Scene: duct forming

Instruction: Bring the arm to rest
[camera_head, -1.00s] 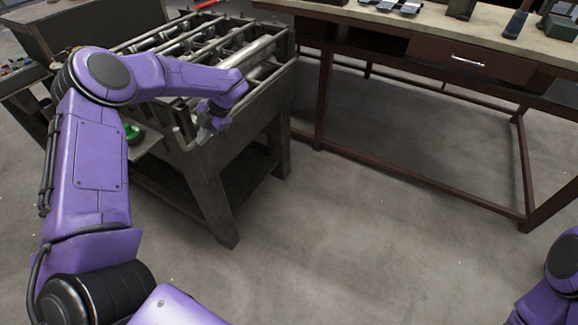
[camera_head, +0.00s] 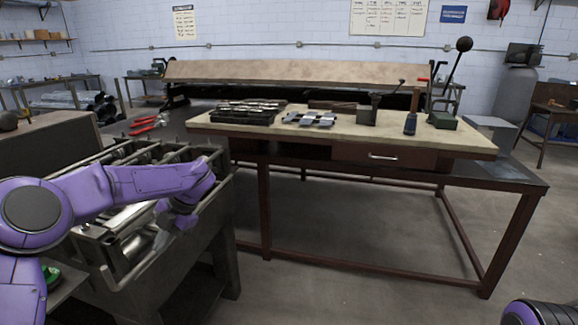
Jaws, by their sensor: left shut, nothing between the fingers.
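My left arm (camera_head: 125,185) is purple and comes in from the left, reaching over the near side of a grey roller machine (camera_head: 228,215). My left gripper (camera_head: 165,236) points downward at the machine's front edge. It is shut, with nothing seen held in it. Its fingertips are small and hard to make out against the metal, and I cannot tell if they touch the machine. A part of my right arm (camera_head: 540,314) shows at the lower right corner. My right gripper is out of view.
A workbench (camera_head: 330,137) with a drawer stands right of the machine, bearing a black tray (camera_head: 245,114), metal pieces (camera_head: 310,118) and a lever tool (camera_head: 443,119). A green button (camera_head: 51,276) is at lower left. Open floor (camera_head: 330,285) lies in front.

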